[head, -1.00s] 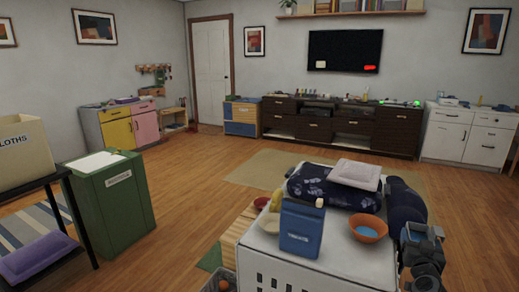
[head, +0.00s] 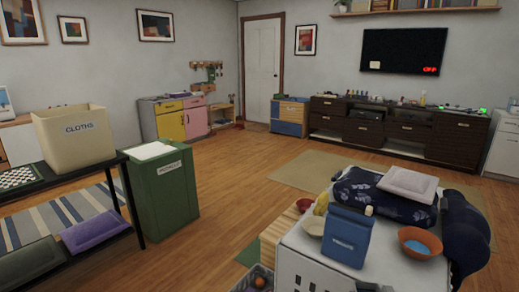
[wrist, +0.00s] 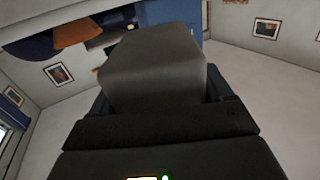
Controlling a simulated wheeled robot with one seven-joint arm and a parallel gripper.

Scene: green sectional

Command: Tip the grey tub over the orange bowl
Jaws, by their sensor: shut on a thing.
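The grey tub (wrist: 152,68) fills the middle of the wrist view. My gripper (wrist: 158,96) is shut on it, with a dark finger on each side. The tub's inside is hidden from this side. The orange bowl (head: 420,235) stands upright on the white top at the right in the head view, with something blue inside. An orange shape, likely this bowl, shows in the wrist view (wrist: 82,33), beyond the tub at upper left and apart from it. The gripper and tub do not show clearly in the head view.
A green bin (head: 165,190) and a black table with a cloths box (head: 75,140) stand left.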

